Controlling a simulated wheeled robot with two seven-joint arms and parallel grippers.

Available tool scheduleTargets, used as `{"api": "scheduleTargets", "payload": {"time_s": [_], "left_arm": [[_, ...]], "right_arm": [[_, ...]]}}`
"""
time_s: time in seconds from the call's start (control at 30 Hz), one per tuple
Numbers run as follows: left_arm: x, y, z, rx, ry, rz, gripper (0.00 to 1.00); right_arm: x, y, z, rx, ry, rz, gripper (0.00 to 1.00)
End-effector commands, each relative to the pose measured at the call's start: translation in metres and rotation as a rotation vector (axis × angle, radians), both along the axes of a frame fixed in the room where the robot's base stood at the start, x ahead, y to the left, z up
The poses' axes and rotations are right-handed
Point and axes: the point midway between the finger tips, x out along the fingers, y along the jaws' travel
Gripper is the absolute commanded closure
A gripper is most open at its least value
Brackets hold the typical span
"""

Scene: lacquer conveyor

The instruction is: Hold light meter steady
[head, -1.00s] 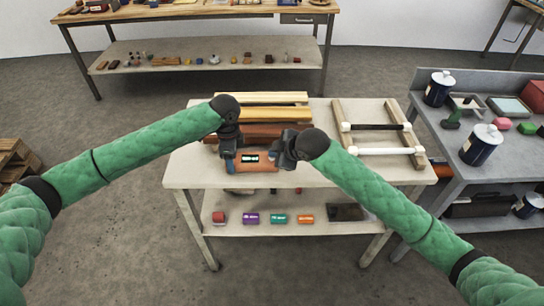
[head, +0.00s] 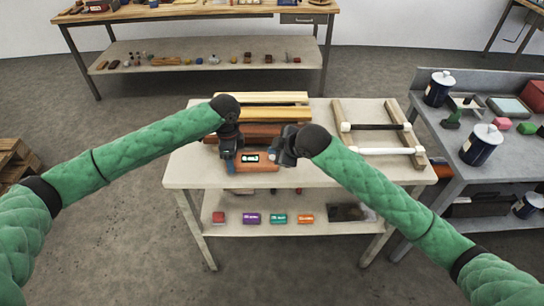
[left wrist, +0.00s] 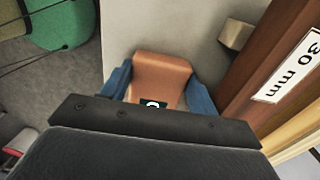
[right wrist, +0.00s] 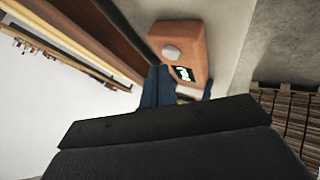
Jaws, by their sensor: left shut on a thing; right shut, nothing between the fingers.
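The light meter is an orange-brown box (head: 264,167) with a small dark display and a pale round button, near the front edge of the white table. My left gripper (head: 231,165) is shut on its left end; in the left wrist view the meter (left wrist: 161,72) sits between two blue fingers. My right gripper (head: 281,160) is at the meter's right side, shut with nothing between its fingers. In the right wrist view the blue fingertips (right wrist: 158,88) are together beside the meter (right wrist: 183,42), next to its display and button. I cannot tell whether they touch it.
Wooden bars (head: 262,115) lie behind the meter, one labelled 30 mm in the left wrist view (left wrist: 287,68). A rack with a dark and a white rod (head: 385,150) stands right. Coloured packs (head: 251,218) lie on the lower shelf. A grey bench with cans (head: 481,145) is at right.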

Motion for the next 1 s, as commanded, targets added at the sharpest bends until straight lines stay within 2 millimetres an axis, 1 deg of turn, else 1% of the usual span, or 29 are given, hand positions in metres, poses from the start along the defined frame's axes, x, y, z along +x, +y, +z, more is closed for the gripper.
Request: {"api": "scheduleTargets", "payload": {"time_s": [0.47,0.57,1.0], "left_arm": [[0.0,0.0,0.0,0.0,0.0,0.0,0.69],[0.0,0.0,0.0,0.0,0.0,0.0,0.69],[0.0,0.0,0.0,0.0,0.0,0.0,0.69]], "right_arm": [[0.0,0.0,0.005,0.0,0.0,0.0,1.0],[0.0,0.0,0.01,-0.001,0.0,-0.001,1.0],[0.0,0.0,0.045,0.0,-0.001,0.0,1.0]]}}
